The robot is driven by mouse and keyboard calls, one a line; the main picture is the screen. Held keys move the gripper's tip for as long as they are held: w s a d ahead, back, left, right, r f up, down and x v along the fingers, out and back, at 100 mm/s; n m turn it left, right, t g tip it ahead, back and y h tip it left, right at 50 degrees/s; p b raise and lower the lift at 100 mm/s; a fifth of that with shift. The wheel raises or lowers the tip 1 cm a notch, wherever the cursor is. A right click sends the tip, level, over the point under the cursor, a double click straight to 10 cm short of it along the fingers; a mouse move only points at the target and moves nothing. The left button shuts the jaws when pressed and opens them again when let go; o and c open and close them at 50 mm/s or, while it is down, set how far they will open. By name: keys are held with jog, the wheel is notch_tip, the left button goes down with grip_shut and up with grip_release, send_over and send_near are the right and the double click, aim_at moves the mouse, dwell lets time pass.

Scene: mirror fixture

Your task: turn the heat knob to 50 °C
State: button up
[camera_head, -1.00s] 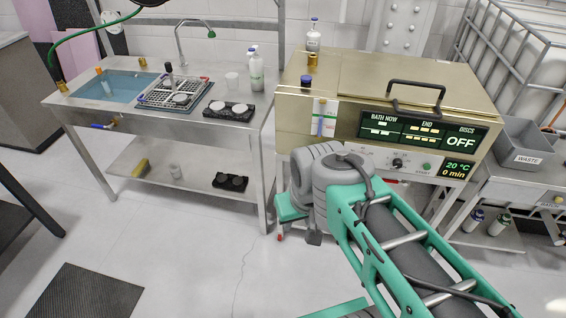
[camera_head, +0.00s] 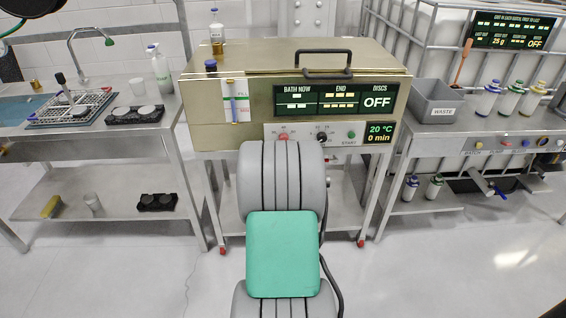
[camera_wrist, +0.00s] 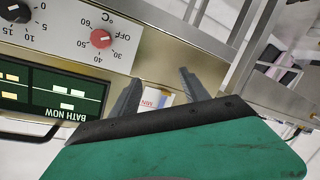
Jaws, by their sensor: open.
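The heat knob is red, on the pale control panel of the brass-coloured bath machine (camera_head: 290,65). In the wrist view the red knob (camera_wrist: 101,39) is ringed by OFF, 30, 40, 60 and °C marks, and its white mark appears to face the OFF side. In the head view the red knob (camera_head: 283,136) shows just above my arm. The small display (camera_head: 379,132) reads 20 °C and 0 min. My gripper (camera_wrist: 160,95) is open and empty, its two dark fingers apart and beside the knob, not touching it. The head view does not show my gripper.
A black knob (camera_head: 321,136) and green START button (camera_head: 351,134) share the panel. A grey waste bin (camera_head: 433,102) is on the right bench. A sink bench stands left; open floor lies in front.

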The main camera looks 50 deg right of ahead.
aim_at(284, 139)
jog(key=s+d+f+m+h, duration=0.1)
jog(key=s+d+f+h, duration=0.25)
jog(key=s+d, duration=0.4)
jog(key=x, duration=0.8)
jog(key=shift+r+g+b, duration=0.35)
jog(key=shift+g+b, duration=0.05)
jog(key=shift+b, duration=0.05)
jog(key=shift+w+h, duration=0.1)
jog(key=shift+h, duration=0.15)
jog(key=shift+c, duration=0.5)
grip_shut()
